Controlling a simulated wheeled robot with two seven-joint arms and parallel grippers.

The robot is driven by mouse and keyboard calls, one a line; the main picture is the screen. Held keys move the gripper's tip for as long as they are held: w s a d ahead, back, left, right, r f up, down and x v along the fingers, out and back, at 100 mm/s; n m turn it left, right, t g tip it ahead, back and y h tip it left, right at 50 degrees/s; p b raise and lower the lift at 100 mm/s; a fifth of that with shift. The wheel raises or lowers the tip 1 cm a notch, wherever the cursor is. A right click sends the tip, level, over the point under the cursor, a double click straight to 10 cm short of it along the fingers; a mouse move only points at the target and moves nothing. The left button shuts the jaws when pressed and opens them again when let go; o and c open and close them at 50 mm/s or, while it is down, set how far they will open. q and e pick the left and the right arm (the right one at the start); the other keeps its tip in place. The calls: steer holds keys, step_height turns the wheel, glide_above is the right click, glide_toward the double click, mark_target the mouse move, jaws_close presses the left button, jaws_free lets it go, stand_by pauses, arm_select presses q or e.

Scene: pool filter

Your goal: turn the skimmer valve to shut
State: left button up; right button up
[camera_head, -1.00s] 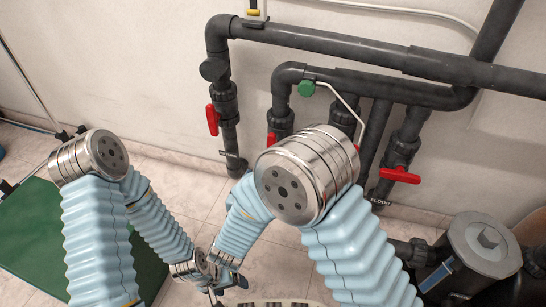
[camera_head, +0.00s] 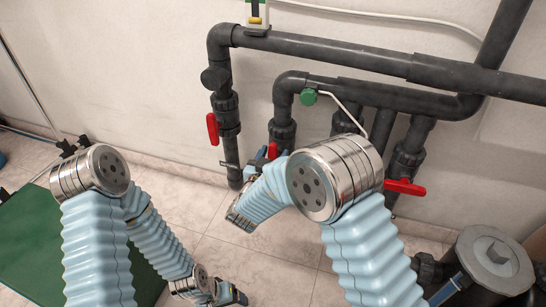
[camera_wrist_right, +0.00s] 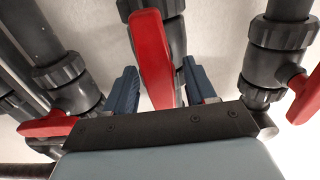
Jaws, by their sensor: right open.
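Several valves with red handles sit on the dark pipes; no label is readable, so I cannot tell which is the skimmer valve. A red handle (camera_head: 272,150) shows beside my right gripper (camera_head: 262,154), which is partly hidden behind my forearm. In the right wrist view, a red handle (camera_wrist_right: 152,58) stands between the two blue fingers of my right gripper (camera_wrist_right: 160,90). The fingers are open, with gaps on both sides of the handle. My left gripper (camera_head: 232,296) is low at the bottom edge; its jaws are unclear.
Another red handle (camera_head: 212,129) is on the left pipe and one (camera_head: 405,187) on the right pipe. A grey filter housing (camera_head: 490,262) stands at the lower right. A green mat (camera_head: 35,245) lies at the left. Tiled floor is bare between.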

steer(key=shift+c, duration=0.4)
steer(key=c, duration=0.9)
steer(key=shift+m, duration=0.3)
steer(key=m, duration=0.3)
steer(key=shift+d+m, duration=0.2)
steer(key=shift+m, duration=0.2)
steer(key=m, duration=0.4)
steer(key=shift+s+d+f+m, duration=0.15)
steer(key=shift+f+m, duration=0.05)
steer(key=shift+m, duration=0.1)
steer(key=m, duration=0.4)
steer(key=shift+d+f, duration=0.15)
steer(key=shift+f, duration=0.05)
steer(key=shift+f+m, duration=0.15)
steer(key=shift+m, duration=1.05)
steer(key=shift+f+m, duration=0.1)
steer(key=shift+m, duration=1.1)
